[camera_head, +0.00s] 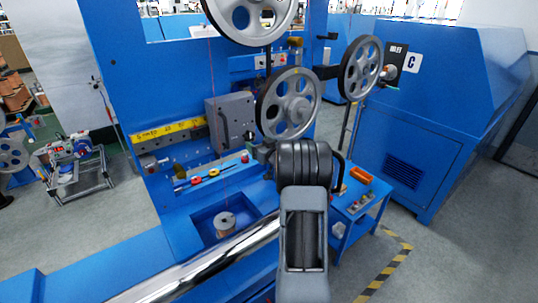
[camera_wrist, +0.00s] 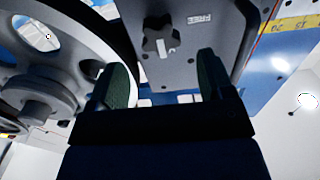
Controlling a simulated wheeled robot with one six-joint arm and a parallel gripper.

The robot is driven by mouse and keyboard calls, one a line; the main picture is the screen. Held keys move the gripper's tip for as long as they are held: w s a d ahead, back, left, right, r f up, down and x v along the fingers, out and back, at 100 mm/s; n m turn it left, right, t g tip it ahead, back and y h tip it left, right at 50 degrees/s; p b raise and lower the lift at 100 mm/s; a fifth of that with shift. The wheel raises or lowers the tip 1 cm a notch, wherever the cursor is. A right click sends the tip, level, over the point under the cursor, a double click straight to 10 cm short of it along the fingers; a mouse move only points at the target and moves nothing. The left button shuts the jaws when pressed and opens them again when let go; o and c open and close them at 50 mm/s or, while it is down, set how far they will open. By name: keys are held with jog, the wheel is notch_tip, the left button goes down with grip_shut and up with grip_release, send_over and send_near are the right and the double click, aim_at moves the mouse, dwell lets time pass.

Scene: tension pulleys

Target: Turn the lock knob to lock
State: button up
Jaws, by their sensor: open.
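The lock knob (camera_wrist: 161,36) is a black star-shaped knob on the face of a grey box (camera_wrist: 205,50). A label reading "FREE" shows upside down beside it in the wrist view. A small white mark lies next to the knob; I cannot read it. My gripper (camera_wrist: 163,82) is open and empty, its two green-padded fingers apart. The knob appears beyond the fingertips, roughly in line with the gap, and is not gripped. In the head view the grey box (camera_head: 228,122) is on the blue machine, and my arm hides most of my gripper.
A large grey pulley wheel (camera_wrist: 50,70) is close to the left finger in the wrist view. In the head view, pulleys (camera_head: 289,104) and (camera_head: 360,69) flank the area right of the box. A yellow scale (camera_head: 168,131) is to its left. A blue cart (camera_head: 352,205) stands to the right.

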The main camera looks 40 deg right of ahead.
jog(key=s+b, duration=0.1)
jog(key=s, duration=0.7)
jog(key=shift+a, duration=0.25)
jog(key=s+d+f+m+g+h, duration=0.3)
jog(key=s+d+f+g+h, duration=0.15)
jog(key=f+g, duration=0.3)
jog(key=s+a+f+m+g, duration=0.1)
jog(key=s+a+f+g, duration=0.1)
jog(key=s+a+g, duration=0.25)
jog(key=s+a+r+n+y, duration=0.1)
jog(key=s+a, duration=0.3)
jog(key=a, duration=0.6)
jog(key=s+a+r+n+g+y, duration=0.1)
jog(key=s+a+r, duration=0.3)
jog(key=a, duration=0.7)
jog(key=s+a+r+n+g+y, duration=0.1)
jog(key=s+a+r+n+y, duration=0.2)
jog(key=a, duration=0.7)
jog(key=shift+s+a, duration=0.15)
jog(key=shift+s, duration=0.5)
jog(key=shift+y, duration=0.25)
jog(key=shift+c, duration=0.4)
